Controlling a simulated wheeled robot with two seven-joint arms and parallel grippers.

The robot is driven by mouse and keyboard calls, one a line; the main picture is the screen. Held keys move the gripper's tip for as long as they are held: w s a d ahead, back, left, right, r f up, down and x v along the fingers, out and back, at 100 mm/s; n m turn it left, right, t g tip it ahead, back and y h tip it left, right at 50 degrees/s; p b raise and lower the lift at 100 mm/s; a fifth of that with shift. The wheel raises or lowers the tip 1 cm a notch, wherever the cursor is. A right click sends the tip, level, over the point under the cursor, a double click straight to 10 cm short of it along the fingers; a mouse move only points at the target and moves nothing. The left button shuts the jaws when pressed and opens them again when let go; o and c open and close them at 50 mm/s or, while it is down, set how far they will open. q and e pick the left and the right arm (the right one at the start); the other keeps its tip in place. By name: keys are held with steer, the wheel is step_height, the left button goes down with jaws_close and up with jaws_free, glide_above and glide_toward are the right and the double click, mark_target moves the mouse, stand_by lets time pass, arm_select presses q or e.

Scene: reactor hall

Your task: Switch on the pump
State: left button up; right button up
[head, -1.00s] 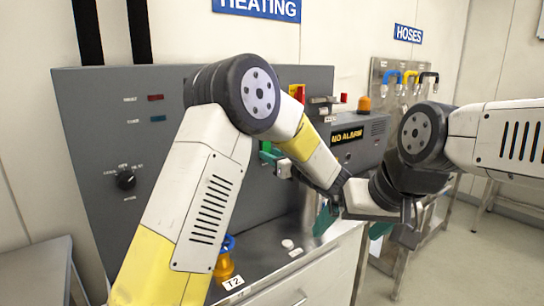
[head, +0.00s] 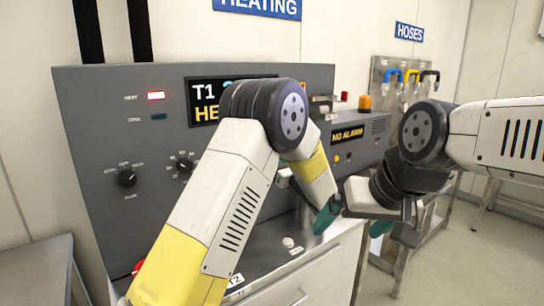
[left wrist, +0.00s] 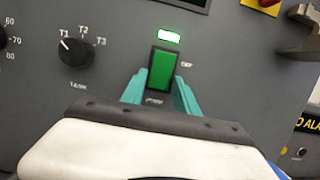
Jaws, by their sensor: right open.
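The grey control panel (head: 90,140) stands on a bench. In the left wrist view a green rocker switch (left wrist: 162,70) sits on the panel under a lit lamp (left wrist: 169,37). My left gripper (left wrist: 159,88) has its two teal fingers apart, one on each side of the switch. I cannot tell whether they touch it. In the head view the left fingers are hidden behind my left arm. My right gripper (head: 352,222) is open and empty in front of the bench.
Knobs (head: 126,177) (left wrist: 72,50) and a partly covered display (head: 204,102) are on the panel. A "NO ALARM" box (head: 348,134) with an orange beacon (head: 365,103) is to the right. A hose rack (head: 388,78) stands behind.

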arm_select(q)
steer(key=shift+o, duration=0.9)
steer(key=v, duration=0.7)
steer(key=shift+s+d, duration=0.2)
steer(key=shift+s, duration=0.1)
steer(key=shift+f, duration=0.1)
